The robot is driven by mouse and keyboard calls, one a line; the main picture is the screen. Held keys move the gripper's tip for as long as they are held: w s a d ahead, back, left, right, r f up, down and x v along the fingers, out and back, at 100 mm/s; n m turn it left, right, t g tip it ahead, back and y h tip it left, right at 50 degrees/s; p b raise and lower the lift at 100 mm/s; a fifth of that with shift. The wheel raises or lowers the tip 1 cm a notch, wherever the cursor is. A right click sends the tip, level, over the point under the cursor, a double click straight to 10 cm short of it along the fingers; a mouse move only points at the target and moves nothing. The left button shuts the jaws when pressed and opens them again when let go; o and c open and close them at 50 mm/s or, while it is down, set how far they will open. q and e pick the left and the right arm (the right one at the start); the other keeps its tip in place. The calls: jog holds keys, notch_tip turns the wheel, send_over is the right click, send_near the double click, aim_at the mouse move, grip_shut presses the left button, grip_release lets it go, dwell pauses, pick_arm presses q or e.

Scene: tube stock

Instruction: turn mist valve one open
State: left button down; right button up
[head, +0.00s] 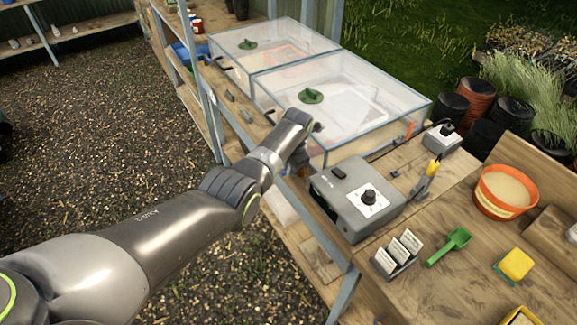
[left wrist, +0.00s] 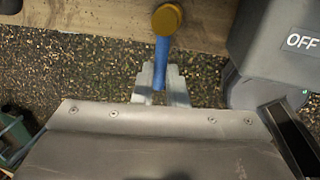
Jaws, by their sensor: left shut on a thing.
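The mist valve shows in the left wrist view as a round brass-yellow body (left wrist: 167,18) with a straight blue lever (left wrist: 162,62) at the edge of a wooden board. The lever runs from the body toward my left gripper (left wrist: 160,88), whose two pale fingers are shut on its free end. In the head view my left gripper (head: 301,162) is beside the grey control box, at the near corner of a clear propagator. My arm mostly hides the valve there. I cannot read a valve number. My right gripper is not in view.
The grey control box (head: 347,212) with a dial stands close to the gripper; its OFF label (left wrist: 300,42) shows in the left wrist view. Clear propagator boxes (head: 340,95) stand behind.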

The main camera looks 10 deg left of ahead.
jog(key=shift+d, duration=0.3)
pick_arm(q)
jog(key=c, duration=1.5)
grip_release()
jog(key=shift+d, duration=0.1)
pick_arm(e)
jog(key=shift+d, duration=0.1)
pick_arm(q)
jog(key=shift+o, duration=0.2)
notch_tip(320, 180, up, 17)
jog(key=s+d, duration=0.2)
jog(key=shift+s+d+b, duration=0.15)
jog(key=shift+s+b, duration=0.05)
jog(key=shift+b, duration=0.25)
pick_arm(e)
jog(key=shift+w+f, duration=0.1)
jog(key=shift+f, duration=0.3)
